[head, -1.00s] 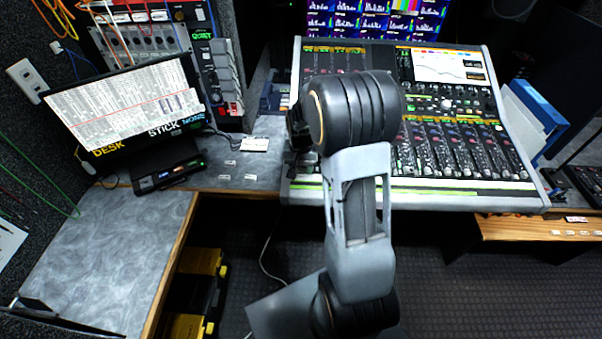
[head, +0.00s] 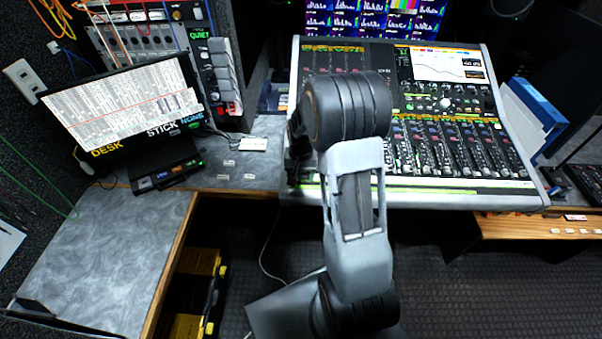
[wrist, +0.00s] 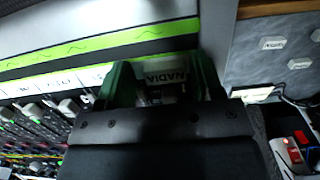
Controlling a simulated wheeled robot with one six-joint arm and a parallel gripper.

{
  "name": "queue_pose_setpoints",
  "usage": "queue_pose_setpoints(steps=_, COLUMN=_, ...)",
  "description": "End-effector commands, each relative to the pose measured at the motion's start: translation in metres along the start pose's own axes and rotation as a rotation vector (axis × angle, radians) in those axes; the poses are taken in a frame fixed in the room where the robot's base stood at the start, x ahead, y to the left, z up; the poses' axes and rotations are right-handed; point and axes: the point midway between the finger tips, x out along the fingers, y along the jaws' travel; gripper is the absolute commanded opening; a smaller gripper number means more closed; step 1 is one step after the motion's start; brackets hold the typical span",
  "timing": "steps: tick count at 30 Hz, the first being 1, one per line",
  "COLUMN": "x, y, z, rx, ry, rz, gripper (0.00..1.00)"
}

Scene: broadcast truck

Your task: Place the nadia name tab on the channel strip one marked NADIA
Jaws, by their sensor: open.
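In the wrist view a white label reading NADIA (wrist: 165,77), upside down in the picture, lies at the end of the white label row on the mixing console (wrist: 150,20). I cannot tell whether it is the loose name tab or the strip's own marking. My gripper (wrist: 163,82) is open, with one green finger on each side of this label. A pale patch shows between the fingers close to the gripper body; its nature is unclear. In the head view the console (head: 420,195) stands behind my arm, which hides the fingers and the first channel strip.
Several small white tabs (head: 223,177) lie on the grey desk left of the console; they also show in the wrist view (wrist: 272,43). A white card (head: 254,144) lies behind them. A monitor (head: 120,105) stands at left. More tabs (head: 570,231) lie on the wooden shelf at right.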

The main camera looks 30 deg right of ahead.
Motion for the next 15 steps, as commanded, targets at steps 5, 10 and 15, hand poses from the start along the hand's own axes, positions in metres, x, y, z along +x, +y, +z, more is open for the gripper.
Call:
queue_pose_setpoints(steps=5, x=-0.001, y=-0.004, z=0.000, rx=-0.004, ry=0.004, rz=-0.004, gripper=0.69)
queue_pose_setpoints(steps=10, x=-0.006, y=-0.004, z=-0.001, rx=-0.004, ry=0.005, rz=-0.005, gripper=0.69)
queue_pose_setpoints(steps=15, x=-0.027, y=-0.003, z=-0.002, rx=-0.002, ry=0.009, rz=-0.006, gripper=0.69)
